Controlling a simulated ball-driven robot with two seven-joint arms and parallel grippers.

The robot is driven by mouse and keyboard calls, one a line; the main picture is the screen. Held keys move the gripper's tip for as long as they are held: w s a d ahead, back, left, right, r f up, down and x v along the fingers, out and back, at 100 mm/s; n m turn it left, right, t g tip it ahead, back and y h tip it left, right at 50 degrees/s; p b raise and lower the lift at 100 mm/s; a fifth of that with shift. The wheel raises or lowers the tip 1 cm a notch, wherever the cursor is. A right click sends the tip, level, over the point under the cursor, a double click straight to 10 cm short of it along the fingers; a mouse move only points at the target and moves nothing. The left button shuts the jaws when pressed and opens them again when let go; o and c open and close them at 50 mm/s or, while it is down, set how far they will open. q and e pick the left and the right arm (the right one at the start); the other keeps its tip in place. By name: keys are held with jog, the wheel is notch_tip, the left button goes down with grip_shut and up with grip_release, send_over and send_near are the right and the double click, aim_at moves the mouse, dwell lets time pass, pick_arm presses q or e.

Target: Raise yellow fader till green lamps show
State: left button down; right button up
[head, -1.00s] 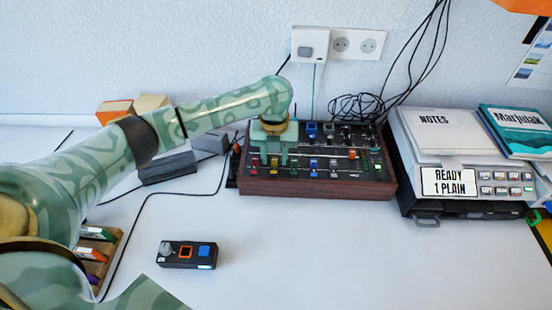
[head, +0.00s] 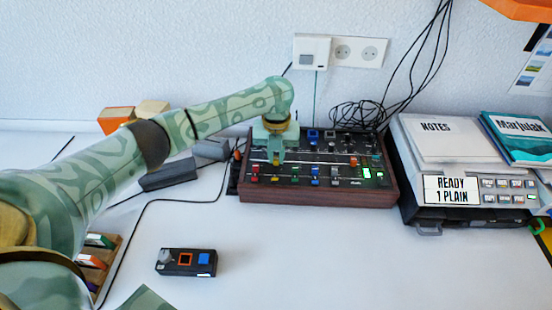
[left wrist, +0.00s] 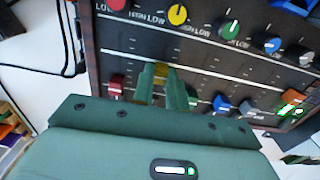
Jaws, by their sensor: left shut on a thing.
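The yellow fader (left wrist: 160,69) sits between the fingertips of my left gripper (left wrist: 164,77) in the left wrist view. It stands higher in its slot than the red fader (left wrist: 117,83) and blue fader (left wrist: 221,103). In the head view my left gripper (head: 276,160) reaches down onto the dark mixer panel with wooden sides (head: 318,194) and is shut on the yellow cap. Two green lamps (head: 373,174) glow at the panel's right side. Green light also shows at the right of the left wrist view (left wrist: 287,111). My right gripper is out of view.
A small remote-like box (head: 187,262) lies on the white table in front. A grey machine with a "READY 1 PLAIN" label (head: 451,189) stands right of the mixer. Cables run behind and to the left.

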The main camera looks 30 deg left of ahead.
aim_at(276, 159)
pick_arm(q)
jog(key=c, duration=1.4)
grip_release()
